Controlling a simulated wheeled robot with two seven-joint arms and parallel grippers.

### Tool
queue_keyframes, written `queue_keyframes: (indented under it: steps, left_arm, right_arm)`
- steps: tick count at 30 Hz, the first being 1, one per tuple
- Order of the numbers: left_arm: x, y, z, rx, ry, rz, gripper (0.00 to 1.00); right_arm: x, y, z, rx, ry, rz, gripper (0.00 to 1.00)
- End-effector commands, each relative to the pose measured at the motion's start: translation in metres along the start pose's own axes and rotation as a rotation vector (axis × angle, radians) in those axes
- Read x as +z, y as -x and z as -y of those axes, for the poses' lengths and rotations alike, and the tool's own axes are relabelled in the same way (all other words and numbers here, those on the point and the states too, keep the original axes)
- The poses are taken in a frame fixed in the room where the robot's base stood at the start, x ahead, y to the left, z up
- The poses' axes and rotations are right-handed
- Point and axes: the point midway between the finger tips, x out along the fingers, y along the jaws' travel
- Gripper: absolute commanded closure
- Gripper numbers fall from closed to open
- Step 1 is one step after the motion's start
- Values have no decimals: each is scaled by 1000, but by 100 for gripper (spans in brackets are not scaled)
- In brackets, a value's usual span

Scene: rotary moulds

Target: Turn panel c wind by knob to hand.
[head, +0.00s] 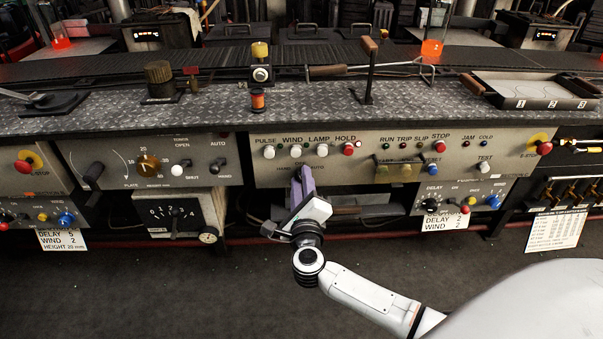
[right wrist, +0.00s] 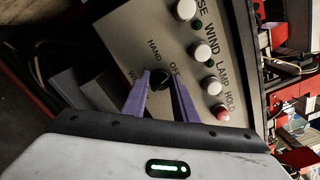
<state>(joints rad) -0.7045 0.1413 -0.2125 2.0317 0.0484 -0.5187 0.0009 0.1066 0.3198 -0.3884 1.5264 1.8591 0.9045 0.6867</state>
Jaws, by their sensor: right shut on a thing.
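The grey panel (head: 350,160) with the PULSE, WIND, LAMP and HOLD labels stands at mid-right in the head view. My right gripper (head: 303,173) reaches its lower left part from below. In the right wrist view, the purple fingers of my right gripper (right wrist: 158,86) are shut on a small black knob (right wrist: 159,78), one finger on each side. Labels HAND and OFF show around the knob, and a further label is partly hidden by a finger. I cannot make out which way the knob points. In the head view the fingers hide it. My left gripper is not in view.
White buttons (head: 295,151) and a red HOLD button (head: 348,149) sit just above the gripper. Another panel with an orange knob (head: 148,165) is to the left. A black dial box (head: 178,212) hangs lower left. The floor (head: 180,290) in front is clear.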

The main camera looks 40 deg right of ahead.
Motion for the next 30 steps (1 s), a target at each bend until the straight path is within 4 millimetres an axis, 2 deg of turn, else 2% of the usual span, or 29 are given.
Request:
queue_keyframes:
  steps: [1, 12, 21, 30]
  left_arm:
    - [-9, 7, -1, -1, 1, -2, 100]
    - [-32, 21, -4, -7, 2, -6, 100]
    - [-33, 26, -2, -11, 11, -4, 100]
    - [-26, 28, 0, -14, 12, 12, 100]
  right_arm:
    - [2, 1, 4, 4, 41, -5, 96]
    - [1, 1, 1, 4, 334, -2, 96]
    - [0, 1, 0, 3, 472, -1, 96]
    - [-1, 1, -1, 3, 514, -1, 96]
